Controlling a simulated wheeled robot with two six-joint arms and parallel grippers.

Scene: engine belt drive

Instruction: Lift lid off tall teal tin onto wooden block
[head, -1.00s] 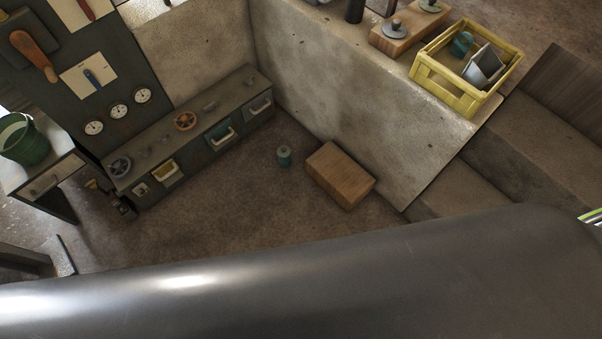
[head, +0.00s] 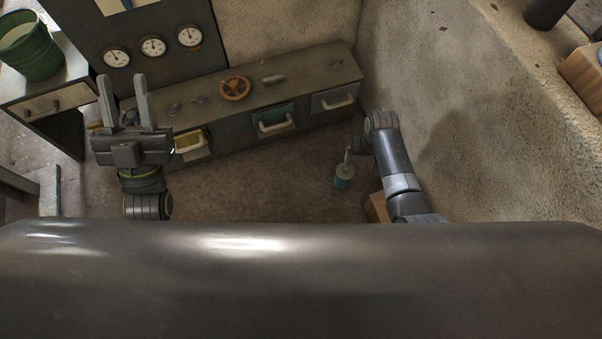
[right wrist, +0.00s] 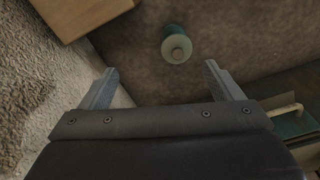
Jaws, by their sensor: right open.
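The teal tin (head: 343,184) stands upright on the brown floor, with a pale grey lid (head: 345,171) on top. In the right wrist view the tin (right wrist: 166,44) is seen from above, its round lid (right wrist: 178,51) facing the camera. The wooden block (head: 376,208) lies beside it, mostly hidden behind my right arm; its corner shows in the right wrist view (right wrist: 82,14). My right gripper (right wrist: 160,70) is open and empty, with the tin beyond the gap between its fingers, apart from them. My left gripper (head: 123,80) is open and empty, raised far left of the tin.
A low dark cabinet (head: 300,82) with coloured drawers and an orange handwheel (head: 235,89) runs behind the tin. A rough concrete wall (head: 450,110) stands to the right. A green bucket (head: 28,50) sits on a small table at the left. The floor left of the tin is clear.

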